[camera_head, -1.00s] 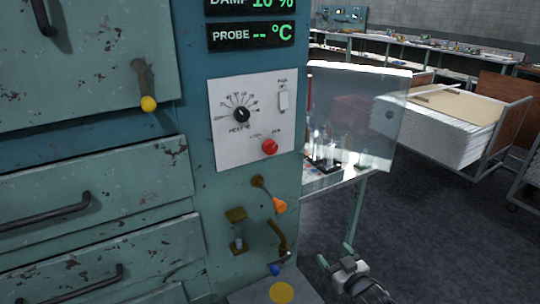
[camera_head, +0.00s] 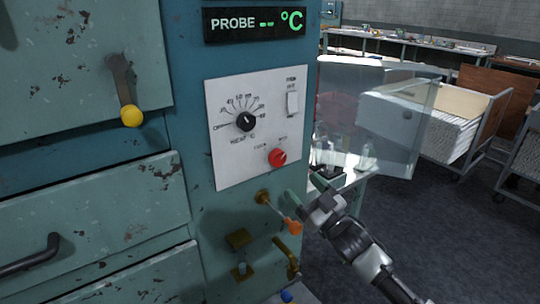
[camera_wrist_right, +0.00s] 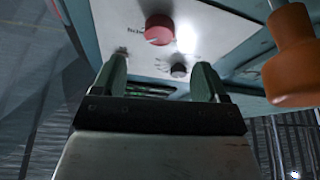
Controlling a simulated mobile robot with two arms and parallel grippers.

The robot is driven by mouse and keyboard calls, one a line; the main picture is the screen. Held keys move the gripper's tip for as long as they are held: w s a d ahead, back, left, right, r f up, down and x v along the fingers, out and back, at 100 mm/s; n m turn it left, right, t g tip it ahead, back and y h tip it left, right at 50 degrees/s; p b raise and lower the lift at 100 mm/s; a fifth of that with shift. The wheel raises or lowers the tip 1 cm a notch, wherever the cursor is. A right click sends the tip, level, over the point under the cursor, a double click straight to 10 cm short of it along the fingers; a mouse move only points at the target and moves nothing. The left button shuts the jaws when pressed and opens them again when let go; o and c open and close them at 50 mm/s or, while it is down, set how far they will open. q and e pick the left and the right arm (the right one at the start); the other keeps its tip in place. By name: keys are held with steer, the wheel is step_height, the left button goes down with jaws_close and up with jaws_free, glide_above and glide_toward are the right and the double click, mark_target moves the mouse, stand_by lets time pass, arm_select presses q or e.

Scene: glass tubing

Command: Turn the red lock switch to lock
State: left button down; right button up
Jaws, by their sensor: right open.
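The red lock switch (camera_head: 278,158) is a round red knob at the lower right of the white control panel (camera_head: 221,164). It also shows near the top of the right wrist view (camera_wrist_right: 158,30), ahead of the fingers. My right gripper (camera_head: 306,189) is open and empty, below and to the right of the red knob and apart from it. In the right wrist view its two green fingers (camera_wrist_right: 161,80) are spread, pointing toward the panel. The small lettering beside the knob is too blurred to read surely. My left gripper is not in view.
An orange-handled lever (camera_head: 291,226) sticks out just below my right gripper, and its orange handle is close by in the right wrist view (camera_wrist_right: 290,60). A black dial (camera_head: 246,121) and a white rocker switch (camera_head: 292,103) are above. A clear shield (camera_head: 375,110) stands right of the cabinet.

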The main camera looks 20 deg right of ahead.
mark_target(280, 160)
steer(key=p+x, duration=0.1)
steer(key=x, duration=0.7)
steer(key=shift+w+r+p, duration=0.1)
steer(key=shift+r+p, duration=0.2)
steer(key=shift+p, duration=0.05)
steer(key=shift+w+a+r, duration=0.25)
steer(key=shift+w+a, duration=0.1)
steer(key=shift+w, duration=0.25)
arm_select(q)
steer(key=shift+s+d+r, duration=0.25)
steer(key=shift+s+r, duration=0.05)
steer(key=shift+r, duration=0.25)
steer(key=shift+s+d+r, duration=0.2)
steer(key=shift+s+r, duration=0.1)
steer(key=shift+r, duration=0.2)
arm_select(e)
steer(key=shift+c, duration=0.2)
steer(key=c, duration=0.9)
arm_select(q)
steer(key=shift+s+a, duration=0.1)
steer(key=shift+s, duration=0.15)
